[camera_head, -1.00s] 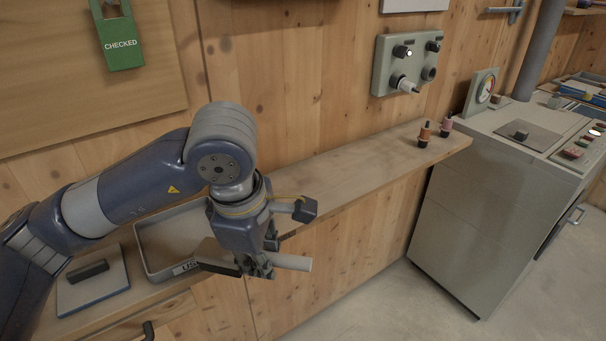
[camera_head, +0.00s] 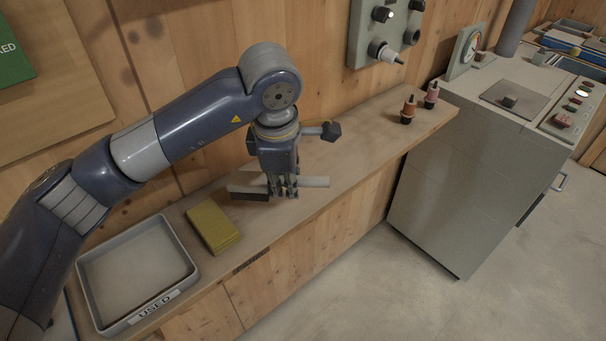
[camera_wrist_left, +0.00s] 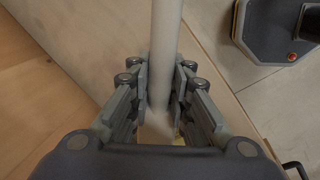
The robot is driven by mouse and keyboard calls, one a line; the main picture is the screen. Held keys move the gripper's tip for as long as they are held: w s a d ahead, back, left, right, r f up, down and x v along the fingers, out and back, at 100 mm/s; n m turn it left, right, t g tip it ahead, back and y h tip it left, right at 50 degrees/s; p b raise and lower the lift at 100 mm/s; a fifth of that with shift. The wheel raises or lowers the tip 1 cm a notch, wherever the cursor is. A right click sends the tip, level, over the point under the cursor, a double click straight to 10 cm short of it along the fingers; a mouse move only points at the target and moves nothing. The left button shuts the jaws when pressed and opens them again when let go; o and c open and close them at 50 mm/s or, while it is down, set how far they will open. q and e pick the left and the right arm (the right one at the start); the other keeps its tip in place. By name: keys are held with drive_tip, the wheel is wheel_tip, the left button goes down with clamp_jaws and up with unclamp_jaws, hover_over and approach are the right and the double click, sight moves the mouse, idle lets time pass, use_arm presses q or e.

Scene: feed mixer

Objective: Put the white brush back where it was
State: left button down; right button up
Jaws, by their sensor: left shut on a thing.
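The white brush (camera_head: 316,182) has a pale round handle pointing right and a dark block (camera_head: 250,196) at its left end. My left gripper (camera_head: 284,193) points down and is shut around the handle, over the wooden shelf (camera_head: 345,150). I cannot tell whether the brush touches the shelf. In the left wrist view the pale handle (camera_wrist_left: 164,50) runs between the two fingers of the left gripper (camera_wrist_left: 160,95). My right gripper is not in view.
A grey tray labelled USED (camera_head: 135,270) stands empty on the shelf at left. A yellow-green pad (camera_head: 212,228) lies between it and the brush. Two small bottles (camera_head: 408,110) stand at the shelf's right end. The shelf between brush and bottles is clear.

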sight(305, 192)
use_arm(q)
drive_tip(key=w+d, duration=0.1)
drive_tip(key=w+d+p, duration=0.1)
drive_tip(key=w+d, duration=0.1)
drive_tip(key=shift+w+d+f, duration=0.15)
drive_tip(key=shift+d+f, duration=0.05)
drive_tip(key=shift+d, duration=0.1)
drive_tip(key=shift+w+d+f, duration=0.1)
wheel_tip(305, 192, down, 3)
drive_tip(key=shift+r+p, duration=0.1)
drive_tip(key=shift+p, duration=0.6)
drive_tip(key=shift+f, duration=0.3)
drive_tip(key=shift+f+b, duration=0.2)
drive_tip(key=shift+b, duration=0.1)
drive_tip(key=c, duration=1.5)
unclamp_jaws()
drive_tip(key=shift+r, duration=0.1)
drive_tip(key=shift+o, duration=0.2)
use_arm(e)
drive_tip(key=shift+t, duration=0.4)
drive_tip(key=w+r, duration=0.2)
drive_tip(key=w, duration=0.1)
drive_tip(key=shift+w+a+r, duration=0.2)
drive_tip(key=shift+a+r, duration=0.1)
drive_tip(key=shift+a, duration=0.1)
